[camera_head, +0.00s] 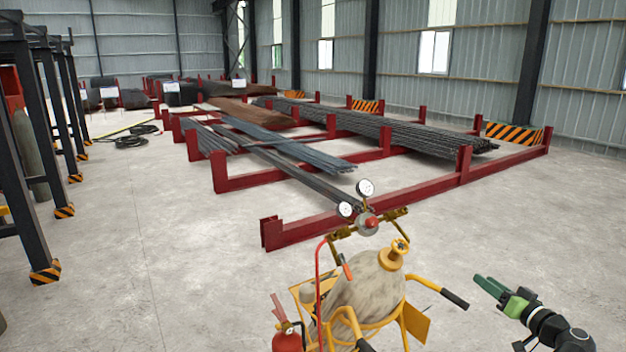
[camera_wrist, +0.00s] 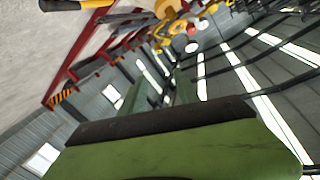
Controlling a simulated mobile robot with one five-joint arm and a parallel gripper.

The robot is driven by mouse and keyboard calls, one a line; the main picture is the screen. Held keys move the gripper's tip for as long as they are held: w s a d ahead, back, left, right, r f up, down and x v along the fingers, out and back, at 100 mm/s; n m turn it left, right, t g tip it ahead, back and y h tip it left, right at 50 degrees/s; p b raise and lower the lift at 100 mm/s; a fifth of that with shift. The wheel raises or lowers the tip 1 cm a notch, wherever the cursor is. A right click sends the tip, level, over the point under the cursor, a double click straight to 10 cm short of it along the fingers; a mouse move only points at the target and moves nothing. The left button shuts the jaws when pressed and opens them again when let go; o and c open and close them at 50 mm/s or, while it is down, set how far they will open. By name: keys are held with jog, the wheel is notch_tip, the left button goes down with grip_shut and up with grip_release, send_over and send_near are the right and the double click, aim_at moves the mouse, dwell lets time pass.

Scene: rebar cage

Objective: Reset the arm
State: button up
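My gripper (camera_head: 491,286) is at the lower right of the head view, green on a black wrist. It points left toward a yellow gas-cylinder cart (camera_head: 418,322) and is apart from it in that view. In the wrist view, my gripper (camera_wrist: 158,92) shows two green fingers with a gap between them and nothing held. The wrist picture is steeply tilted, with roof and wall behind the fingers.
The cart carries a pale cylinder (camera_head: 365,290), gauges (camera_head: 365,188) and a red extinguisher (camera_head: 287,340). Red racks (camera_head: 330,222) with steel bars (camera_head: 400,132) stand behind. Black posts (camera_head: 30,150) line the left. Floor is clear at left and right.

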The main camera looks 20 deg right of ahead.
jog(key=w+a+f+n+g+y+b, duration=0.1)
jog(key=w+a+f+n+g+y, duration=0.15)
jog(key=w+a, duration=0.7)
jog(key=w+a+f+n+g+y+b, duration=0.1)
jog(key=w+a+f+n+y, duration=0.25)
jog(key=a, duration=1.05)
jog(key=w+a+f+n+g+y+b, duration=0.25)
jog(key=w+a, duration=0.45)
jog(key=a, duration=0.4)
jog(key=s+a+f+n+g+b, duration=0.1)
jog(key=s+a+f+g, duration=0.15)
jog(key=a+f, duration=0.4)
jog(key=s+a+f+n+g+h, duration=0.1)
jog(key=a+f+g, duration=0.25)
jog(key=a, duration=0.65)
jog(key=s+a+f+n+g+b, duration=0.1)
jog(key=s+a+f+g, duration=0.1)
jog(key=a+f, duration=0.45)
jog(key=s+d+f+m+g+h, duration=0.3)
jog(key=s+d+m+h, duration=0.3)
jog(key=d+h, duration=0.1)
jog(key=shift+s+f, duration=0.25)
jog(key=shift+f, duration=0.15)
jog(key=shift+a+m, duration=0.15)
jog(key=shift+m, duration=0.1)
